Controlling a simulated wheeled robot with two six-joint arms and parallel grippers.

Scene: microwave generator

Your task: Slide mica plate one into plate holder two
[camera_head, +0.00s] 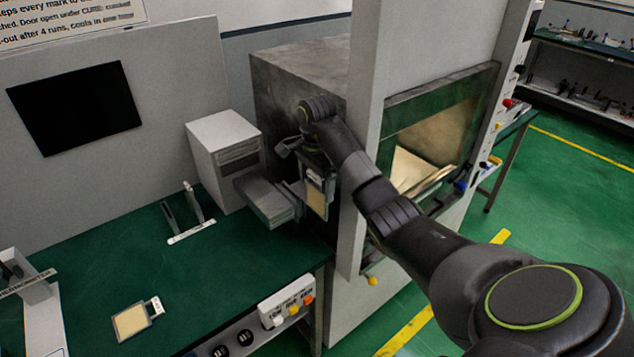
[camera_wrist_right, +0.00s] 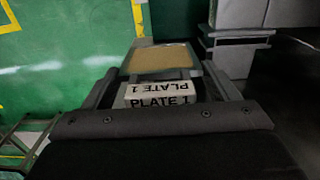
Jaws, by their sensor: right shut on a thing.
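Mica plate one, a tan plate (camera_head: 316,198) with a white tab, hangs upright beside the grey oven in the head view. In the wrist view its tab reads PLATE 1 and its tan face (camera_wrist_right: 158,57) lies ahead of the fingers. My right gripper (camera_wrist_right: 160,88) is shut on the tab; in the head view the gripper (camera_head: 314,172) is partly hidden by its own wrist. A slotted holder (camera_head: 187,213) with two upright posts and a white label stands on the green table; its number is unreadable. My left gripper is out of view.
A second tan plate (camera_head: 131,321) lies flat on the table. A grey box (camera_head: 224,146) and a grey metal block (camera_head: 267,201) stand between the slotted holder and the plate. The oven (camera_head: 300,75) rises behind. The middle of the table is clear.

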